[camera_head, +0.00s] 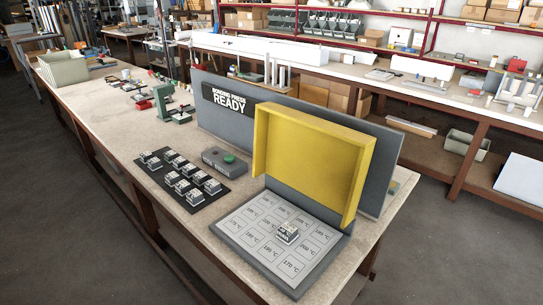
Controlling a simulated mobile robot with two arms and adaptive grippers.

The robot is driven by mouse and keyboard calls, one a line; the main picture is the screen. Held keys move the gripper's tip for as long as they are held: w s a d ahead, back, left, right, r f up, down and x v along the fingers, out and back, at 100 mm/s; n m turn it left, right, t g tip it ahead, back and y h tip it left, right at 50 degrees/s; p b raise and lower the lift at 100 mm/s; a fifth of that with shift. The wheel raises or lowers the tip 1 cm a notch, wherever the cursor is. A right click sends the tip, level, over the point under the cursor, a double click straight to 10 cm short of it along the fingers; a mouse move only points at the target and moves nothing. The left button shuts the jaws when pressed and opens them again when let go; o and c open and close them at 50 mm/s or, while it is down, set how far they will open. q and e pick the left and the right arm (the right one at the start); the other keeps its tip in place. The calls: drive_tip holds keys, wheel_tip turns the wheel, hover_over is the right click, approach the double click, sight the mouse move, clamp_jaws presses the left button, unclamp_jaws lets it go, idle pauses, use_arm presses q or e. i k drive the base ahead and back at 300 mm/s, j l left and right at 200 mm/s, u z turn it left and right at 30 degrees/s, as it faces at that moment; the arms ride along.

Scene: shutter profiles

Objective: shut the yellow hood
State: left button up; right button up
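The yellow hood (311,154) stands raised and open, close to upright, at the back edge of a grey press base (233,229). The base carries a light plate with marked temperature fields, such as 170 °C and 200 °C. One small black and white block (288,232) sits on the plate, right of its middle. A grey panel behind the hood bears a black sign (229,101) reading "BONDING PRESS READY". Neither of my grippers shows in the head view.
A black mat (159,175) with several small blocks lies left of the press. A grey box with a green button (229,158) stands between mat and hood. A green tool and a bin (63,69) are farther back. The table front is clear.

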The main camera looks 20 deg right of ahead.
sight(327, 162)
drive_tip(key=l+u, duration=0.4)
drive_tip(key=l, duration=0.2)
drive_tip(key=l+u, duration=0.35)
drive_tip(key=l, duration=0.3)
drive_tip(key=k+l+u, duration=0.15)
drive_tip(key=l+u, duration=0.25)
drive_tip(key=l, duration=0.2)
